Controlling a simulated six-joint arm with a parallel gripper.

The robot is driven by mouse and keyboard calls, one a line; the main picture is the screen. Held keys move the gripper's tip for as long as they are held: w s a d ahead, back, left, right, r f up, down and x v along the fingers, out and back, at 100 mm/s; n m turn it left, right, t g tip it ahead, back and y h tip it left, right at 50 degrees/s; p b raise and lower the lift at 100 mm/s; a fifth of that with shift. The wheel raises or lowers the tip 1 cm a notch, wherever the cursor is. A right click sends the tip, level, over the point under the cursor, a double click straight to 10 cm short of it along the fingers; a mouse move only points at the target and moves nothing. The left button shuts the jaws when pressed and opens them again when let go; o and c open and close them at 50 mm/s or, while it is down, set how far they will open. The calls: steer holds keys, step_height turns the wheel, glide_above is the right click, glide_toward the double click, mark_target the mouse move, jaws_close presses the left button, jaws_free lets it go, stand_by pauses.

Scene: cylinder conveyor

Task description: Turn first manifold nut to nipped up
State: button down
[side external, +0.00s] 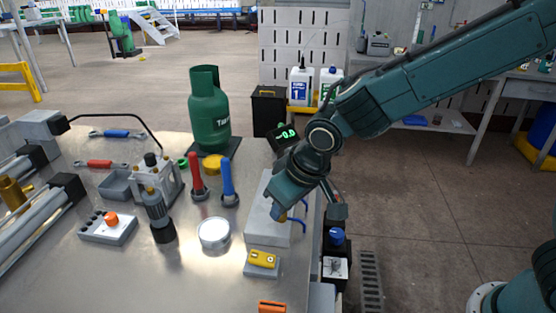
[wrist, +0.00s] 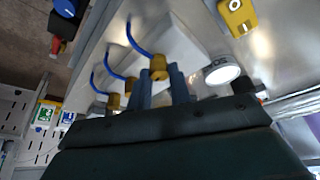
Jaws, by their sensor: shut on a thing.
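The manifold is a pale grey block (side external: 262,230) on the bench in the side external view, and it also shows in the wrist view (wrist: 185,45). Blue hoses with brass nuts run along one side of it. My gripper (side external: 280,212) is down over this block, tilted. In the wrist view its two blue-grey fingers (wrist: 161,80) are shut around the brass nut (wrist: 158,63) nearest the white round dish. A blue hose (wrist: 134,38) leads to this nut. Other brass nuts (wrist: 113,101) sit farther left, partly hidden by the gripper. The nut's turn angle cannot be read.
A yellow device (side external: 262,258) on a grey stand and a white round dish (side external: 214,234) stand close to the block. Red and blue handled tools (side external: 228,180), a pump unit (side external: 155,180) and a green gas cylinder (side external: 208,112) stand farther back. A small display (side external: 287,133) shows green digits.

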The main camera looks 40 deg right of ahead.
steer(key=shift+r+m, duration=0.1)
steer(key=shift+m, duration=0.4)
steer(key=c, duration=1.3)
jaws_free()
steer(key=v, duration=1.3)
steer(key=shift+s+a+r, duration=0.2)
steer(key=shift+a+r, duration=0.05)
steer(key=shift+r, duration=0.1)
steer(key=shift+d, duration=0.1)
